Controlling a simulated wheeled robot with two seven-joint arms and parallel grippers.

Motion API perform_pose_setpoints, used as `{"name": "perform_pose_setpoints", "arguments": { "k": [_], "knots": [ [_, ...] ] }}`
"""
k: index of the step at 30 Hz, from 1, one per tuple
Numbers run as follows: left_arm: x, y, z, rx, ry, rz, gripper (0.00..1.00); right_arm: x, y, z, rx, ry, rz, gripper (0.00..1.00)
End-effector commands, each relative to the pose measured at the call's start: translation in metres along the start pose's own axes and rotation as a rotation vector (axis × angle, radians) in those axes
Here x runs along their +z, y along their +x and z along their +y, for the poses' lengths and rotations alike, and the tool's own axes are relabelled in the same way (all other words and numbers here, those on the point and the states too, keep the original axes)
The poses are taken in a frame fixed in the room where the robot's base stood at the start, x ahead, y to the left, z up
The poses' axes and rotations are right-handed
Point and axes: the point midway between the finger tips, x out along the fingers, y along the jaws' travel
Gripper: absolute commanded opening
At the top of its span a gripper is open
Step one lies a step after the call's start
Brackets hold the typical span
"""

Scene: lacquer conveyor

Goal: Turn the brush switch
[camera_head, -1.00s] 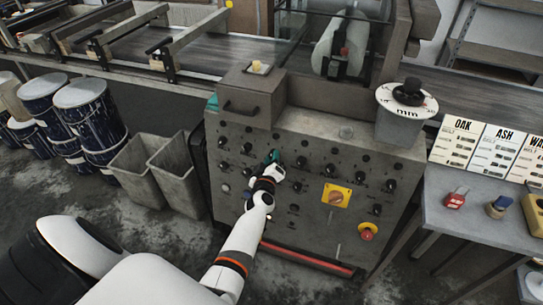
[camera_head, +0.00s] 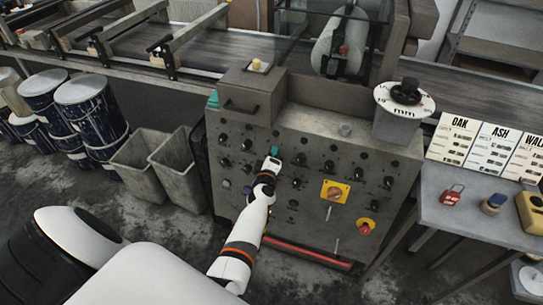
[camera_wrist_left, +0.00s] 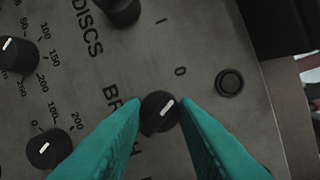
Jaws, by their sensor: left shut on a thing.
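The brush switch (camera_wrist_left: 160,112) is a round black knob with a white pointer mark, beside partly covered lettering that begins with BR on the grey panel. The pointer leans up and to the right in the left wrist view. The teal fingers of my left gripper (camera_wrist_left: 161,106) are shut on this knob, one on each side. In the head view my left gripper (camera_head: 274,154) is at the upper middle of the control panel (camera_head: 345,153); the wrist and fingers hide the switch there. My right gripper is not in view.
Several other black knobs surround the switch, including a DISCS knob (camera_wrist_left: 121,10) and a small round button (camera_wrist_left: 229,82). A yellow-plated rotary switch (camera_head: 335,191) and a red button (camera_head: 364,228) sit lower right. Grey bins (camera_head: 178,168) stand left; a side table (camera_head: 465,220) stands right.

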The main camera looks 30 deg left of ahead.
Motion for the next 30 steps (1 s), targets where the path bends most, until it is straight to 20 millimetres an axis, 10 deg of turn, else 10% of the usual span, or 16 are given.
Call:
{"name": "perform_pose_setpoints", "arguments": {
  "k": [4,5,9,20,30],
  "knots": [
    [0.000,0.000,0.001,0.002,-0.002,0.000,0.05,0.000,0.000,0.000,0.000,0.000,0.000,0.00],
    [0.000,0.000,0.001,0.002,-0.002,0.000,0.31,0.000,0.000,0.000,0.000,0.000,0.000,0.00],
    [0.000,0.000,0.001,0.001,-0.001,0.000,0.49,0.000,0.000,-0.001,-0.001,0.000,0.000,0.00],
    [0.000,-0.008,-0.001,0.002,0.002,0.001,0.49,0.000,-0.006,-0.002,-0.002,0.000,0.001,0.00],
    [0.001,-0.075,-0.002,0.004,0.002,0.002,0.49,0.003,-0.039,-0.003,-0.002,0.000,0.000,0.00]
  ]
}}
